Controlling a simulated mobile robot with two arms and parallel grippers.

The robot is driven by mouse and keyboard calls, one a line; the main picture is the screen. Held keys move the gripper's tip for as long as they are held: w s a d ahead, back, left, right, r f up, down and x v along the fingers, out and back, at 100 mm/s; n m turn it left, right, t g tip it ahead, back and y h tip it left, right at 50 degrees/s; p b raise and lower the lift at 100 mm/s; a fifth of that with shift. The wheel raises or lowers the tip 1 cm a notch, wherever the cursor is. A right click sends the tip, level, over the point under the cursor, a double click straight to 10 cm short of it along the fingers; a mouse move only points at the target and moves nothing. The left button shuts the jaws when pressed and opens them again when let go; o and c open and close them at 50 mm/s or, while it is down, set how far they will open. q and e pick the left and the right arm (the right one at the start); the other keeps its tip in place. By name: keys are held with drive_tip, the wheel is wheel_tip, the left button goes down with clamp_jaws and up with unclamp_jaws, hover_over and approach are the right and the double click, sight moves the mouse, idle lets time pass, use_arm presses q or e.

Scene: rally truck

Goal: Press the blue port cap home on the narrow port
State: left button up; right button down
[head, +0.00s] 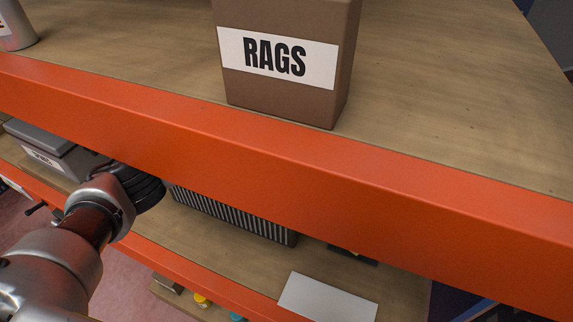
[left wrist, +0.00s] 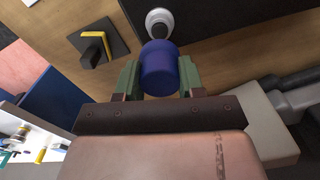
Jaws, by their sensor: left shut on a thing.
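The blue port cap (left wrist: 158,74) is between the green fingers of my left gripper (left wrist: 159,80) in the left wrist view. The gripper is shut on it. Just beyond the cap is a round pale grey fitting with a dark centre (left wrist: 159,20), which looks like the narrow port. The cap's far edge overlaps the fitting's near side in the picture; I cannot tell whether they touch. In the head view my left arm reaches under the orange shelf beam (head: 300,170), and the beam hides its gripper, the cap and the port. My right gripper is in neither view.
A dark plate with a black block and yellow angle (left wrist: 94,46) lies left of the fitting. In the head view, a ribbed black radiator-like part (head: 235,216), a grey box (head: 50,150) and a white panel (head: 328,298) are on the lower level. A RAGS box (head: 285,95) stands above.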

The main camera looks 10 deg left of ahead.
use_arm(q)
drive_tip(key=shift+r+p, duration=0.15)
drive_tip(key=shift+p, duration=0.2)
wheel_tip(320, 180, down, 2)
drive_tip(key=shift+s+f+b, duration=0.1)
drive_tip(key=shift+b, duration=0.35)
drive_tip(key=shift+f, duration=1.4)
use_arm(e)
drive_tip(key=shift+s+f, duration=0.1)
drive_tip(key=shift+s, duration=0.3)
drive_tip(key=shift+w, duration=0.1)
use_arm(q)
drive_tip(key=shift+p, duration=0.35)
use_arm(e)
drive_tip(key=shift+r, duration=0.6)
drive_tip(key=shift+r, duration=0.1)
use_arm(q)
drive_tip(key=shift+p, duration=0.5)
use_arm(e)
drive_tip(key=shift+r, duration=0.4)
use_arm(q)
drive_tip(key=shift+f, duration=0.6)
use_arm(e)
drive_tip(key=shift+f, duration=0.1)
